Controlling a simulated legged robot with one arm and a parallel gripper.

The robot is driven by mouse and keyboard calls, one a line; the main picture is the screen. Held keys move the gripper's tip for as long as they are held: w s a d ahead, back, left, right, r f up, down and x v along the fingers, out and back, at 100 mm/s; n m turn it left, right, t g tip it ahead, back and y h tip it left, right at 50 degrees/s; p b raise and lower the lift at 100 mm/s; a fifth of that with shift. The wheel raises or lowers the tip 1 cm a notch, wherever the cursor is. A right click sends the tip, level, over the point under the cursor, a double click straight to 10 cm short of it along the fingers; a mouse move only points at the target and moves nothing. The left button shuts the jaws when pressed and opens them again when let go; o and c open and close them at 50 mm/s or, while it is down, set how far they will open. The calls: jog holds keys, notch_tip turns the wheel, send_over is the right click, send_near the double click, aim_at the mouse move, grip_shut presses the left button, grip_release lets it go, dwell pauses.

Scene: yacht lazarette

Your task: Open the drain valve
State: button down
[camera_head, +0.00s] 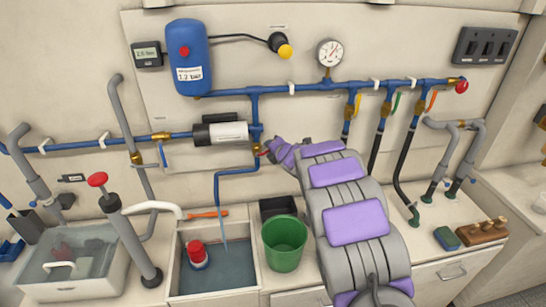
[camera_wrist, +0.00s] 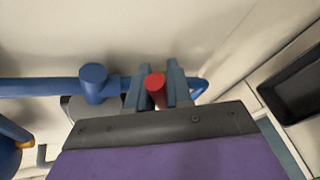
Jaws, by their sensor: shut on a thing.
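My gripper (camera_head: 266,151) reaches up to the blue pipework on the back wall, at the drain line below the pump. In the wrist view its two blue-grey fingers (camera_wrist: 156,88) are closed around a small red handle (camera_wrist: 155,86), one finger on each side. This red part appears to be the drain valve's handle. The brass valve body (camera_head: 256,148) is partly hidden by my gripper in the head view. Blue drain pipe (camera_head: 233,173) runs left and down from there. A thin pale blue streak (camera_head: 223,230) continues below its end into the sink basin (camera_head: 214,276).
A green bucket (camera_head: 285,245) and a dark box (camera_head: 277,208) stand beside my arm. A red-capped item (camera_head: 196,254) sits in the basin. The pump (camera_head: 221,131), blue tank (camera_head: 188,57) and gauge (camera_head: 330,52) are above. Black hoses (camera_head: 400,170) hang to the right.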

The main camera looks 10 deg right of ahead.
jog(key=shift+a+r+n+h+b, duration=0.2)
jog(key=shift+r+n+h+b, duration=0.15)
jog(key=shift+n+h, duration=0.2)
dwell(0.4)
jog(key=c, duration=1.1)
grip_release()
jog(key=shift+r, duration=0.1)
jog(key=p+v, duration=0.2)
jog(key=v, duration=1.5)
jog(key=shift+r, duration=0.25)
